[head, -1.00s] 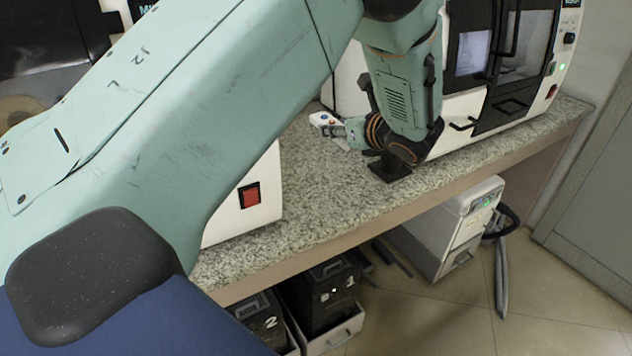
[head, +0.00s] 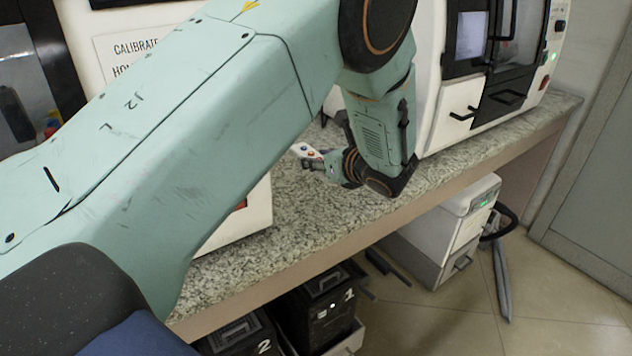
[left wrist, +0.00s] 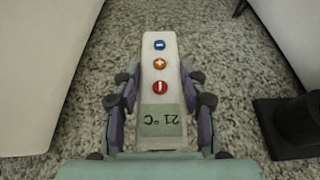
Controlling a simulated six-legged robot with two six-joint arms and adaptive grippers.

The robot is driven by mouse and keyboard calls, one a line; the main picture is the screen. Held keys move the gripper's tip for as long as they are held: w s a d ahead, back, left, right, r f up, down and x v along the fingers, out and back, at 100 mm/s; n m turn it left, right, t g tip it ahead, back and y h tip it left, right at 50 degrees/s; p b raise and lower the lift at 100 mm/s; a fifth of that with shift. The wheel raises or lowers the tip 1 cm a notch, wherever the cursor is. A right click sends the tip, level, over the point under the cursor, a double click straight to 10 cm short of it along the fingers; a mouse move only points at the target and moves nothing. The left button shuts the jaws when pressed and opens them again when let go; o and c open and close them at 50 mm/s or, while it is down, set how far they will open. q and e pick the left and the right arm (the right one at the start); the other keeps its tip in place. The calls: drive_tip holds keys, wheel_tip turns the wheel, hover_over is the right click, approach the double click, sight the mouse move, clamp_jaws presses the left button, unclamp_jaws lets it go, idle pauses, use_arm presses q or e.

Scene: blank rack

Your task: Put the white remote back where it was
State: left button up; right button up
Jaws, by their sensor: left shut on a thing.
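The white remote (left wrist: 160,85) fills the middle of the left wrist view. It has blue, orange and red buttons and a small display reading 21 °C. My left gripper (left wrist: 160,102) is shut on it, with one finger on each long side. In the head view the remote (head: 305,151) shows as a small white end beyond my left gripper (head: 328,168), over the granite counter (head: 310,205). I cannot tell whether the remote touches the counter. My right gripper is not in view.
A black stand (left wrist: 290,125) is right of the remote in the left wrist view. White machines flank the counter space; the right one (head: 435,120) has a dark door. Speckled counter lies clear ahead of the remote. Black numbered boxes (head: 318,300) are below.

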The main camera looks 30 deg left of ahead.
sight(319, 186)
use_arm(q)
drive_tip(key=shift+w+a+f, duration=0.1)
drive_tip(key=shift+w+f, duration=0.1)
drive_tip(key=shift+f, duration=0.4)
drive_tip(key=shift+w+a+f, duration=0.1)
drive_tip(key=shift+w+f, duration=0.05)
drive_tip(key=shift+f, duration=0.4)
drive_tip(key=f, duration=0.1)
drive_tip(key=f+b, duration=0.1)
drive_tip(key=shift+s+d+f, duration=0.15)
drive_tip(key=shift+d+f, duration=0.15)
drive_tip(key=shift+d, duration=0.05)
drive_tip(key=shift+s+a+f, duration=0.1)
drive_tip(key=shift+f, duration=0.1)
drive_tip(key=shift+w+a+f, duration=0.15)
drive_tip(key=shift+w+a, duration=0.05)
drive_tip(key=shift+w, duration=0.05)
drive_tip(key=o, duration=1)
drive_tip(key=shift+d, duration=0.1)
drive_tip(key=shift+o, duration=0.7)
drive_tip(key=shift+d, duration=0.1)
drive_tip(key=shift+o, duration=0.9)
drive_tip(key=shift+s, duration=0.15)
